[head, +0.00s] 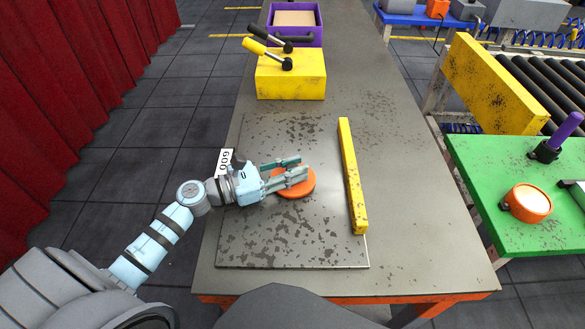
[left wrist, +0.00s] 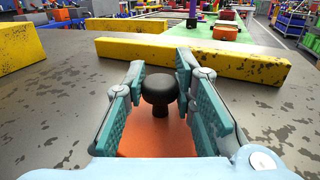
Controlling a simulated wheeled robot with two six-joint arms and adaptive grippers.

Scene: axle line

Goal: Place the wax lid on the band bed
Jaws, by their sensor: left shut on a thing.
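The wax lid (head: 294,188) is an orange disc over the speckled steel plate on the bench. In the left wrist view its black round knob (left wrist: 159,91) stands up between my fingers, with the orange disc (left wrist: 150,138) below. My left gripper (head: 300,171) reaches in from the left and is shut on the lid by its knob. I cannot tell whether the disc rests on the plate or is slightly above it. The steel plate (head: 262,240) has a white label at its left edge. I cannot tell which surface is the band bed. My right gripper is not in view.
A long yellow bar (head: 351,180) lies right of the lid. A yellow block (head: 290,84) with two levers and a purple box (head: 316,30) stand farther back. A green table (head: 500,165) at the right holds an orange pot (head: 529,206). The bench right of the bar is clear.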

